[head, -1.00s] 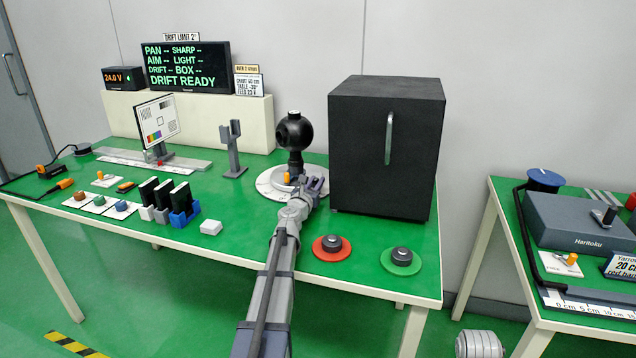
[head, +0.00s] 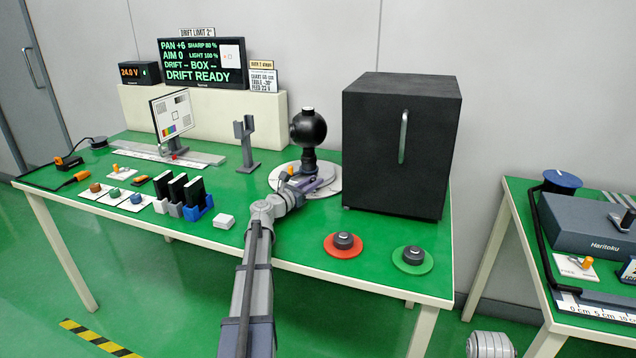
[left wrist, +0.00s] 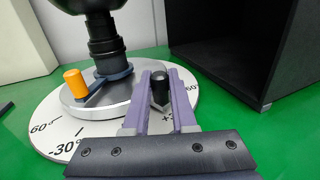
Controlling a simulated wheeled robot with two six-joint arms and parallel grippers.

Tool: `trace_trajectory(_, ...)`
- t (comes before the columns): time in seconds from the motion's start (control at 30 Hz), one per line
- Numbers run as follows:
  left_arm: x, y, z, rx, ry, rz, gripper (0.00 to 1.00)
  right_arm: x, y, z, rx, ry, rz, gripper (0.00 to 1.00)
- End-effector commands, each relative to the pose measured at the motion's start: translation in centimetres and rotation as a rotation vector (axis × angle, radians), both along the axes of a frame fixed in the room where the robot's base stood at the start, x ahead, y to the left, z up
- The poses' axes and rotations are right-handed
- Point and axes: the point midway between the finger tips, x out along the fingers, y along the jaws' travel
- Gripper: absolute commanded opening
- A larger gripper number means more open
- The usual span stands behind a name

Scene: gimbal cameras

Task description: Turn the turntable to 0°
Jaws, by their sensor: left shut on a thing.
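The turntable (head: 328,187) is a white dial with a grey disc on it, near the table's middle. In the left wrist view the dial (left wrist: 44,127) shows marks such as -60° and -30°, and the grey disc (left wrist: 110,113) carries an orange peg (left wrist: 75,83) and a dark upright knob (left wrist: 159,88). A black ball camera (head: 308,128) stands on the disc. My left gripper (head: 306,184) is at the disc's near side; in the left wrist view its purple fingers (left wrist: 161,78) are shut on the knob. I cannot make out the exact angle.
A black box (head: 400,150) stands close right of the turntable. A chart (head: 172,113) stands at left, a grey post (head: 246,145) nearer. The screen (head: 203,62) reads PAN +6, AIM 0, DRIFT READY. Red (head: 343,247) and green (head: 412,260) discs with knobs lie in front.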

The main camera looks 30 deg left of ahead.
Motion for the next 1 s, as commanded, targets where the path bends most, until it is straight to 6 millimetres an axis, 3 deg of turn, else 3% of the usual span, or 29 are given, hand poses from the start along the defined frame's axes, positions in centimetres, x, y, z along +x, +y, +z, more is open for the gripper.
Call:
trace_trajectory(0.5, -1.5, 2.9, 0.0, 0.0, -0.001, 0.009, 0.0, 0.0, 0.0, 0.0, 0.0, 0.0, 0.0, 0.5)
trace_trajectory(1.0, -2.1, 4.5, 0.0, 0.0, -0.001, 0.007, 0.0, 0.0, 0.0, 0.0, 0.0, 0.0, 0.0, 0.5)
